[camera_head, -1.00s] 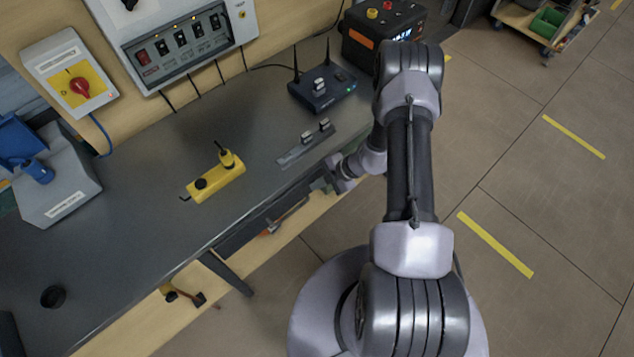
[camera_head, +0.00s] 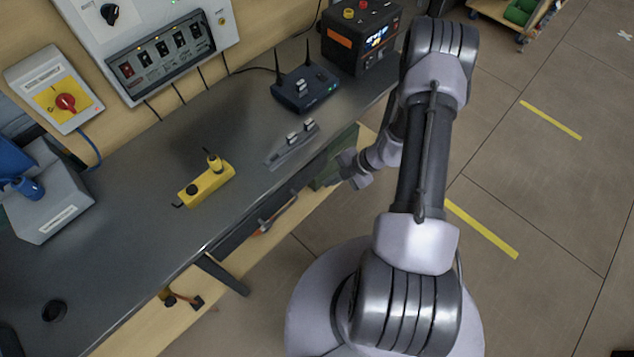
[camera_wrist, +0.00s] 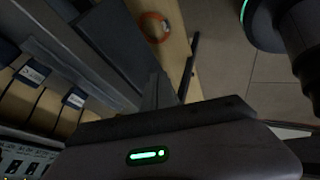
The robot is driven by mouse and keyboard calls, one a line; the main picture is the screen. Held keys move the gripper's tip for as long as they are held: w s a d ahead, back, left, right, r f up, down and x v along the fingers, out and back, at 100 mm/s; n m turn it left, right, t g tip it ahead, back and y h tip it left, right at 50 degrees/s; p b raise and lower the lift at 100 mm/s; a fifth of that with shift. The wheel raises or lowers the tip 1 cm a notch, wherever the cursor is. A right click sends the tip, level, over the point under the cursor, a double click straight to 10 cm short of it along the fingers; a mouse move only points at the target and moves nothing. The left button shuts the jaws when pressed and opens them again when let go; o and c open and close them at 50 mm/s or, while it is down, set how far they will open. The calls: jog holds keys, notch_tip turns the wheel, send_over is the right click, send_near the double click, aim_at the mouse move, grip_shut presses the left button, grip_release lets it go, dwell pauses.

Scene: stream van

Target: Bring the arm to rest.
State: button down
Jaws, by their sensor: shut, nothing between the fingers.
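My arm stands at the right of the head view, raised and bent, with its elbow high. My gripper (camera_head: 347,167) hangs beside the bench's front edge, apart from the things on the worktop. It is small and partly hard to make out there. In the wrist view the gripper's body with a green light fills the bottom, and the fingers (camera_wrist: 163,92) point up from it, together and empty.
The grey bench (camera_head: 120,215) carries a yellow block (camera_head: 207,186), a grey holder (camera_head: 291,145), a router with antennas (camera_head: 305,88) and a black-and-orange power unit (camera_head: 361,38). A trolley (camera_head: 511,22) stands far back.

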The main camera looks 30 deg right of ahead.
jog(key=w+a+r+n+h+b, duration=0.15)
jog(key=a+r+n, duration=0.25)
jog(key=r+n, duration=0.65)
jog(key=w+a+r+n+y+b, duration=0.1)
jog(key=a+r+n+b, duration=0.25)
jog(key=r+n, duration=0.7)
jog(key=s+a+r+n+t+h+b, duration=0.1)
jog(key=s+a+r+n, duration=0.3)
jog(key=n, duration=0.9)
jog(key=s+a+r+n+h+b, duration=0.2)
jog(key=s+a+r+n, duration=0.3)
jog(key=s+r+n, duration=0.5)
jog(key=s+n, duration=0.3)
jog(key=shift+s+a+t+h+b, duration=0.15)
jog(key=shift+s+t+h+b, duration=0.15)
jog(key=shift+t+h+b, duration=0.1)
